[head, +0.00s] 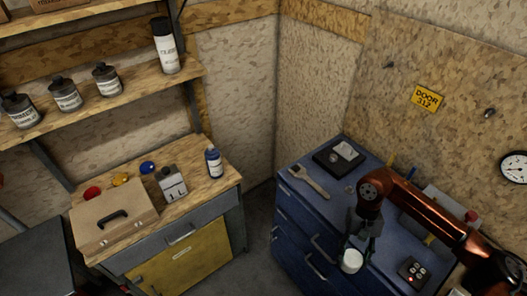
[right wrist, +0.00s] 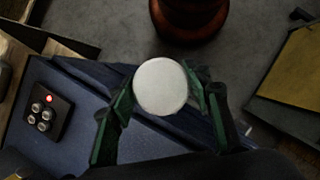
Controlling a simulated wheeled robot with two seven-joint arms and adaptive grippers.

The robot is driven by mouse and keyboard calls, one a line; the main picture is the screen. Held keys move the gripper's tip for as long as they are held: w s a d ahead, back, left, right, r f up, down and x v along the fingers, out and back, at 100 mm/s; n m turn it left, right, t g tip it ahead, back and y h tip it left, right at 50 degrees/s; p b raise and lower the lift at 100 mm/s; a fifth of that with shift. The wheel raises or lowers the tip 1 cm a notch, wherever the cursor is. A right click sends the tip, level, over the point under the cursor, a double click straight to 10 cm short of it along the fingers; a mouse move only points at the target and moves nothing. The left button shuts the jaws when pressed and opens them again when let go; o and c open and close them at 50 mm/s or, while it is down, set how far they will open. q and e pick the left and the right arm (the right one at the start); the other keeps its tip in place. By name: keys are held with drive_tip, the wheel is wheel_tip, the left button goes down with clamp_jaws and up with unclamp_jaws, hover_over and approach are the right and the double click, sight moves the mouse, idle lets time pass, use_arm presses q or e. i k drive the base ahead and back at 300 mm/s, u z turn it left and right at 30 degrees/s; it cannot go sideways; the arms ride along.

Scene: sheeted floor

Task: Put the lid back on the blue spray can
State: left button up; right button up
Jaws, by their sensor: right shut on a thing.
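A blue spray can (head: 214,162) with a pale label stands upright near the right end of the wooden-topped bench in the head view. Its narrow top is too small to make out well. My right gripper (head: 358,246) points down at the front of the blue cabinet, well to the right of the can. It is shut on a white round lid (head: 351,262). In the right wrist view the white lid (right wrist: 161,86) sits between the two green-edged fingers (right wrist: 160,92), its flat round face towards the camera. My left gripper is not in view.
The blue cabinet (head: 300,205) holds a wrench (head: 308,181), a dark tray (head: 338,156) and a button box (head: 413,272). A floor gap separates them.

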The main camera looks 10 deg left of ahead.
sight(213, 159)
drive_tip(key=u, duration=0.4)
drive_tip(key=i, duration=0.85)
drive_tip(key=u, duration=0.55)
